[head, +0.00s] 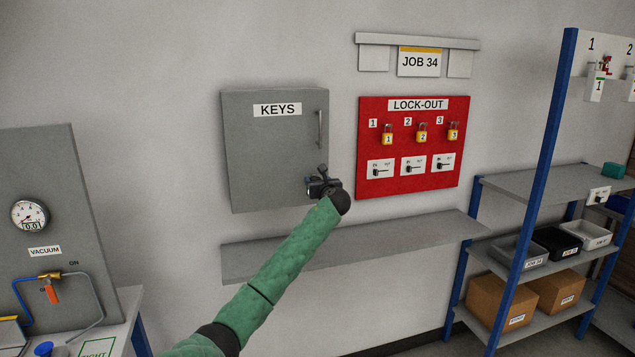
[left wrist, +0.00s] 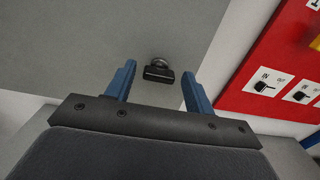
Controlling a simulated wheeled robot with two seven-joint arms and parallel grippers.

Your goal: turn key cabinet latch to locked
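The grey key cabinet (head: 275,150) hangs on the wall with its door shut, a KEYS label and a vertical handle (head: 320,128) at the right. In the left wrist view, the black latch knob (left wrist: 159,71) sits on the grey cabinet door (left wrist: 80,50). My left gripper (head: 322,172) is at the door's lower right and hides the latch in the head view. In the left wrist view, my left gripper (left wrist: 158,80) has its two blue fingers apart, one on each side of the knob, with clear gaps. My right gripper is not in view.
A red LOCK-OUT board (head: 410,105) with yellow padlocks and small switches is close to the right of the cabinet. A grey wall shelf (head: 400,240) runs below both. Blue-posted shelving (head: 540,150) stands at the right, and a vacuum gauge panel (head: 70,190) at the left.

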